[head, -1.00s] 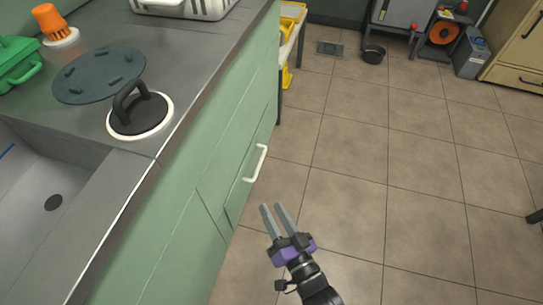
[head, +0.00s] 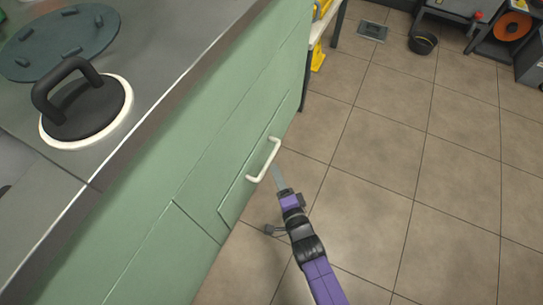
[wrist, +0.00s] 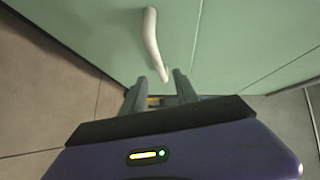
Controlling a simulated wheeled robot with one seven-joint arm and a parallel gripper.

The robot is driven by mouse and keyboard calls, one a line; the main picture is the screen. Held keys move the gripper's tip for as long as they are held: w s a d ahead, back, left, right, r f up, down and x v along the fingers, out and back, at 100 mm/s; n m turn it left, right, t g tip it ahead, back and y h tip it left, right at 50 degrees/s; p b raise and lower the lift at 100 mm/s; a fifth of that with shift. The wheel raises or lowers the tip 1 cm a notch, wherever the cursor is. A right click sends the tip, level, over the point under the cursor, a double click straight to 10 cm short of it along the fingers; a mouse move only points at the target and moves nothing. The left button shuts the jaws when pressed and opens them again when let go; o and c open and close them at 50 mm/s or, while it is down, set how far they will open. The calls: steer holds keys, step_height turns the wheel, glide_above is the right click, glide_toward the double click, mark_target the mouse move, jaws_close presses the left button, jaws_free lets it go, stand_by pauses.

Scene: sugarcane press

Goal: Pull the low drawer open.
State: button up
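The low drawer (head: 237,190) is a green panel in the green cabinet front, and it looks shut. Its white bar handle (head: 265,160) stands out from the panel. In the wrist view the handle (wrist: 153,45) runs down from the top, its lower end near the gap between my fingertips. My gripper (head: 278,177) is just right of and below the handle in the head view, with the fingers seen edge-on. In the wrist view my gripper (wrist: 158,88) has its two grey fingers apart with nothing held. I cannot tell whether a finger touches the handle.
The steel counter (head: 140,95) above the cabinet carries a black-handled round lid (head: 85,110) and a dark disc (head: 60,42). The tiled floor (head: 370,190) to the right is clear. A black bowl (head: 422,43) sits on the floor at the back.

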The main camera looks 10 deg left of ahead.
mark_target(270, 158)
steer(key=shift+b+x, duration=1.8)
steer(key=shift+x, duration=1.9)
jaws_close()
steer(key=shift+s, duration=0.1)
